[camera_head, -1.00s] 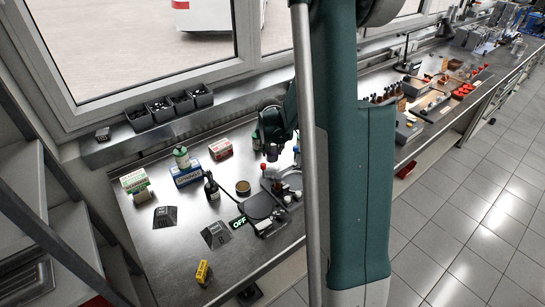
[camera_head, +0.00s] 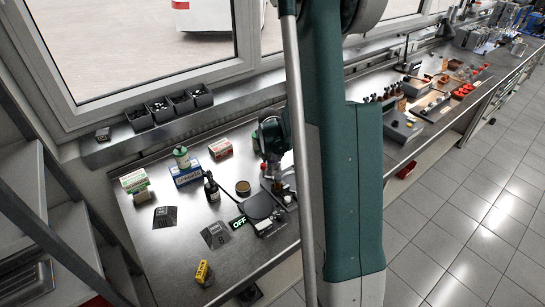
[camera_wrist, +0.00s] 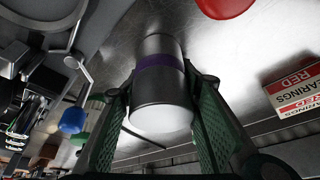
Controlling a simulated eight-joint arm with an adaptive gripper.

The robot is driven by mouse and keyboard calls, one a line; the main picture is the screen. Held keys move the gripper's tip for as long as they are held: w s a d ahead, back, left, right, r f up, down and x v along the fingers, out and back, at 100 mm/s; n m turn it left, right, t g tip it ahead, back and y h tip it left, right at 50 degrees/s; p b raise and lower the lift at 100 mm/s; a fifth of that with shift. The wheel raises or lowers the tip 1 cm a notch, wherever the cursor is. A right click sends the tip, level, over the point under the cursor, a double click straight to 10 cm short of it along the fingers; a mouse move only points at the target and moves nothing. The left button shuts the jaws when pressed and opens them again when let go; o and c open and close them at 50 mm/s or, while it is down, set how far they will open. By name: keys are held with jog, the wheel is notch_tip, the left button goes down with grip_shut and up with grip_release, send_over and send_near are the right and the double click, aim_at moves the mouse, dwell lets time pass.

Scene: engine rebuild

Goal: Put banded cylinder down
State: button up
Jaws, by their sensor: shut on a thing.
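The banded cylinder (camera_wrist: 160,92) is a grey metal cylinder with a purple band, seen in the wrist view. It sits between the two green pads of my gripper (camera_wrist: 163,100), which is shut on it. In the head view my gripper (camera_head: 272,168) is over the back right part of the near bench, beside the black round plate. The cylinder cannot be made out clearly there. I cannot tell whether it touches the metal surface.
The steel bench (camera_head: 165,245) holds a red-and-white box (camera_head: 220,148), a blue box (camera_head: 187,174), a dark bottle (camera_head: 211,188), a brown-topped tin (camera_head: 243,187) and a black round plate (camera_head: 259,205). A yellow block (camera_head: 202,272) lies in front.

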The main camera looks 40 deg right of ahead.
jog(key=shift+f, duration=0.15)
jog(key=o, duration=1.4)
jog(key=shift+r, duration=0.3)
jog(key=shift+v, duration=5.9)
jog(key=shift+a, duration=0.15)
